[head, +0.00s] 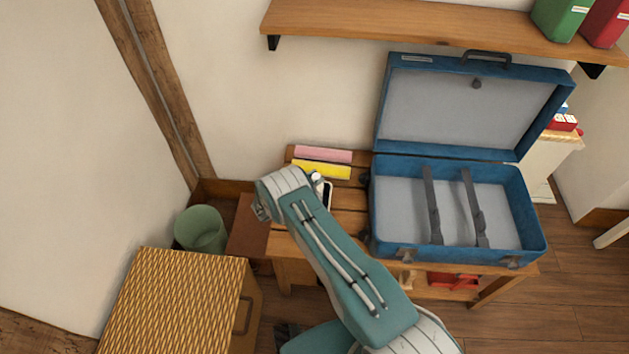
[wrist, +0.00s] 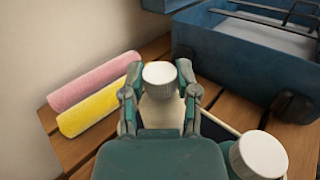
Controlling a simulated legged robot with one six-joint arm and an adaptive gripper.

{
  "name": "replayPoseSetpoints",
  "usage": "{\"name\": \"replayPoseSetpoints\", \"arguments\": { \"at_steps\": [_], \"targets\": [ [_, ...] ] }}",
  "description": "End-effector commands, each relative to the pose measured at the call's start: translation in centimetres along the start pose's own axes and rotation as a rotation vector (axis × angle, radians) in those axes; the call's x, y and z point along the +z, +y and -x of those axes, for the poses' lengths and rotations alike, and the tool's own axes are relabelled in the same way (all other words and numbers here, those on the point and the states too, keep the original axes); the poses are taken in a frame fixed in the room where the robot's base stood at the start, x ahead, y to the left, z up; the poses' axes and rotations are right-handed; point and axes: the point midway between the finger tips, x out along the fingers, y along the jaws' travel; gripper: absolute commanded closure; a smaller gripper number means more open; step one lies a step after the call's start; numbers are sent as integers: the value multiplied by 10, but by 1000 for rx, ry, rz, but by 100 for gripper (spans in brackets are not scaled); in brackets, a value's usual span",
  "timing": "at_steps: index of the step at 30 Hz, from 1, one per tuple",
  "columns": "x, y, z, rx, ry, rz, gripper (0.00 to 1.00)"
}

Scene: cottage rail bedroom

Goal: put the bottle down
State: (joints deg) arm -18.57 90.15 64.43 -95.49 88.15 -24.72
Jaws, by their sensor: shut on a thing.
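In the wrist view my gripper (wrist: 160,88) is shut on a bottle (wrist: 160,74) with a ribbed white cap. The cap stands up between the two fingers, and the pale body below is mostly hidden by my gripper. I cannot tell whether its base touches the slatted wooden bench (wrist: 215,95). A second white ribbed cap (wrist: 258,156) shows at the lower right, outside the fingers. In the head view my arm hides the fingers, and a small white cap (head: 316,176) shows beside my wrist over the bench (head: 349,218); I cannot tell which cap it is.
A pink roll (head: 323,154) and a yellow roll (head: 321,169) lie at the bench's back left. An open blue suitcase (head: 380,228) fills its right side. A flat dark-and-white item (head: 328,194) lies near my wrist. A shelf (head: 390,22) hangs above; a woven-top box (head: 175,295) stands left.

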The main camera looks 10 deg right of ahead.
Motion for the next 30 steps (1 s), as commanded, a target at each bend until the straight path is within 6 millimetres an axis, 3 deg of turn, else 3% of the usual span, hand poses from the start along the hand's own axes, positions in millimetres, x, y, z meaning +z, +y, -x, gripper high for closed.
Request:
{"name": "replayPoseSetpoints", "arguments": {
  "at_steps": [3, 14, 15, 17, 30],
  "targets": [
    [-11, 0, 0, 0, -1, -1, 100],
    [-14, 0, 1, 0, -2, -1, 100],
    [-15, 0, 1, 0, -1, 0, 46],
    [-15, 0, 1, 0, -1, 0, 25],
    [-12, 0, 2, 1, -1, 0, 25]
  ]
}}
